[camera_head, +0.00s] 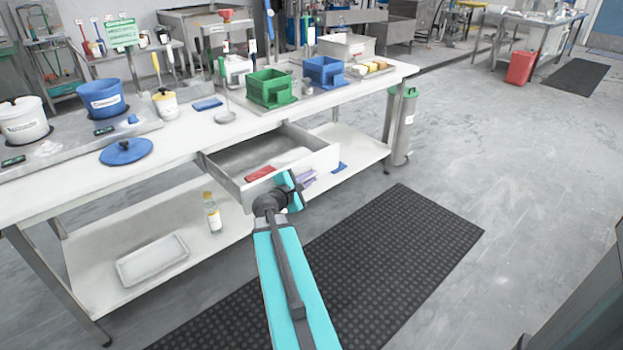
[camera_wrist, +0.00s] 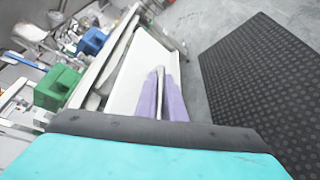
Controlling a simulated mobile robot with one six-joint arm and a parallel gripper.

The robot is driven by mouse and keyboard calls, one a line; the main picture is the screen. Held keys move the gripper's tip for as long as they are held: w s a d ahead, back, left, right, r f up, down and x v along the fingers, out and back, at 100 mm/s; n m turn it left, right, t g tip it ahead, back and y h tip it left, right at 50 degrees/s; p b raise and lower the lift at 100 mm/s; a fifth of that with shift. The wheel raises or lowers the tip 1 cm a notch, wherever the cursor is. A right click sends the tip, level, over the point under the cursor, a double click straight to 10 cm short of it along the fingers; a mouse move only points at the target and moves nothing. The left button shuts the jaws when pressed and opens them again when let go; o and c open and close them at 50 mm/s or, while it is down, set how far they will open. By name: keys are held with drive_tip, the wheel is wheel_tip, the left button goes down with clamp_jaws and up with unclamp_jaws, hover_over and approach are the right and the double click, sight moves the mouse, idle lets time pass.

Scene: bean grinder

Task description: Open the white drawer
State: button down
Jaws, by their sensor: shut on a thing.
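The white drawer (camera_head: 322,160) under the worktable is pulled well out, and its grey inside shows in the head view. A red item (camera_head: 260,173) shows at its near front corner. My gripper (camera_head: 304,178) is at the outside of the drawer's front panel, with its purple fingers against it. In the wrist view the two fingers of my gripper (camera_wrist: 160,72) are close together and meet the white front of the drawer (camera_wrist: 133,78). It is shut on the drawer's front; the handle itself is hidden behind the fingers.
The worktable (camera_head: 185,135) carries green (camera_head: 270,88) and blue (camera_head: 323,71) bins and several pots. Its lower shelf holds a bottle (camera_head: 212,212) and a tray (camera_head: 152,259). A grey cylinder (camera_head: 403,125) stands at the right table end. A dark mat (camera_head: 400,250) covers clear floor.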

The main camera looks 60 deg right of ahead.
drive_tip(key=shift+w+a, duration=0.1)
drive_tip(key=c, duration=2.1)
unclamp_jaws()
drive_tip(key=shift+a, duration=0.1)
drive_tip(key=shift+a, duration=0.1)
drive_tip(key=shift+v, duration=0.95)
drive_tip(key=p+v, duration=0.1)
drive_tip(key=v, duration=0.1)
drive_tip(key=p+v, duration=0.1)
drive_tip(key=p, duration=0.1)
drive_tip(key=shift+a+r+p, duration=0.3)
drive_tip(key=p+v, duration=0.2)
drive_tip(key=p, duration=0.5)
drive_tip(key=shift+a, duration=0.2)
